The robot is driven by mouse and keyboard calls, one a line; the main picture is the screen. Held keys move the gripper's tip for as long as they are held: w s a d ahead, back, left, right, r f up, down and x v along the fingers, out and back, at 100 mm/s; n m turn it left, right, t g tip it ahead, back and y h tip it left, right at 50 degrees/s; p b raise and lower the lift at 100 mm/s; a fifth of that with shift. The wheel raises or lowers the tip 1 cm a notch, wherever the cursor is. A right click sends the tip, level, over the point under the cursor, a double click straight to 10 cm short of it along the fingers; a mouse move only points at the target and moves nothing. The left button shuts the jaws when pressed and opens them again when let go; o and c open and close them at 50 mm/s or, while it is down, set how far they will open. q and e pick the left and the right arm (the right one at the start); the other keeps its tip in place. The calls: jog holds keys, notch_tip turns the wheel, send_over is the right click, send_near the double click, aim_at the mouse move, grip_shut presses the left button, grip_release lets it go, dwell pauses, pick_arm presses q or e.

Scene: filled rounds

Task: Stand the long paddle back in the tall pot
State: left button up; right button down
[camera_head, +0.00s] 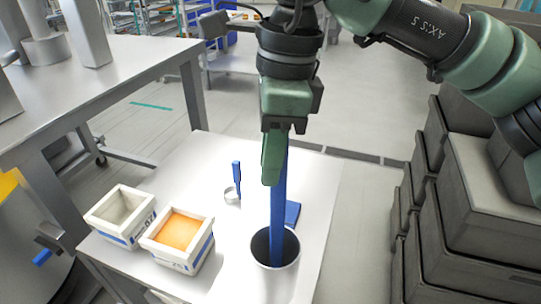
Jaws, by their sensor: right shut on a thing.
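The long blue paddle (278,222) stands upright, with its lower end inside the mouth of the tall grey pot (276,274). The pot is at the front of the white table (318,196). My right gripper (272,180) is above the pot and shut on the paddle's upper part. Whether the paddle's lower end touches the pot's bottom is hidden. My left gripper is not in view.
Two white boxes, one pale inside (108,228) and one with orange filling (165,252), stand at the table's left. A small blue tool (237,178) stands in a ring-like holder behind. Dark stacked crates (455,240) rise at the right, beyond a floor gap.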

jog(key=shift+f+b, duration=0.4)
jog(key=shift+f, duration=0.2)
jog(key=c, duration=1.2)
grip_release()
jog(key=shift+o, duration=0.2)
jog(key=r, duration=0.5)
jog(key=d+r, duration=0.1)
jog(key=r, duration=0.1)
jog(key=shift+r, duration=0.4)
